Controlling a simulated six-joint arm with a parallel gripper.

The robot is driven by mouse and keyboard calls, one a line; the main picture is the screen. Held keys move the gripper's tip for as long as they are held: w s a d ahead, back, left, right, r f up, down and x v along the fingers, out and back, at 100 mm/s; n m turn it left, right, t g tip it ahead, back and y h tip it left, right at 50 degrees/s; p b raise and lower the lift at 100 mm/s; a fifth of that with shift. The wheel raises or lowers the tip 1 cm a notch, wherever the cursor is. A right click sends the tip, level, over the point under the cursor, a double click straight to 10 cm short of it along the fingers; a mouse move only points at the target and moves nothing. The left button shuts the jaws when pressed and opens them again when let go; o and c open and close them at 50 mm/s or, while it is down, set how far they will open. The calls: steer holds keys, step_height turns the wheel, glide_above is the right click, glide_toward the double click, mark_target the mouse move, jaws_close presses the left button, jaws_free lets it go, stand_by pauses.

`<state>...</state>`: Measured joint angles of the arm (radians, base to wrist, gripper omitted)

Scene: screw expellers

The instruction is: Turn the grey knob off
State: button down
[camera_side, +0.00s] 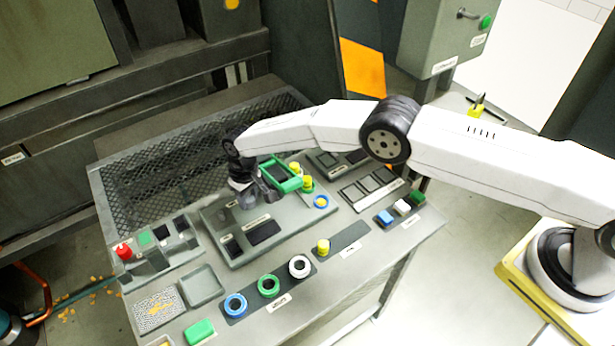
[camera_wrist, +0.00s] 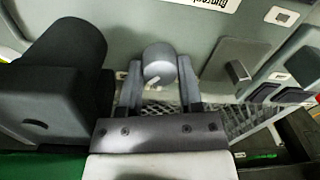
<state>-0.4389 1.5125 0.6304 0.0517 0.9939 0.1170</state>
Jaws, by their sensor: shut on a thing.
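The grey knob (camera_wrist: 158,62) shows in the wrist view as a round grey cap with a short white mark at its lower edge. It sits on a grey panel (camera_wrist: 175,20). My gripper (camera_wrist: 159,70) has one finger on each side of the knob and is shut on it. In the side view my gripper (camera_side: 256,196) reaches down to the raised grey panel on the console (camera_side: 400,240). There the knob is hidden by the gripper, and I cannot read its setting.
Blue (camera_side: 235,305), green (camera_side: 268,286) and white (camera_side: 299,266) rings line the front. A red button (camera_side: 124,251) stands at left. In the wrist view a grey block (camera_wrist: 233,60) stands right of the knob.

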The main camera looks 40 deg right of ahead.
mark_target(249, 197)
stand_by(0.3)
steer(key=c, duration=0.5)
jaws_free()
steer(key=shift+c, duration=0.2)
steer(key=shift+r, duration=0.2)
steer(key=shift+d+r, duration=0.2)
steer(key=shift+r, duration=3.55)
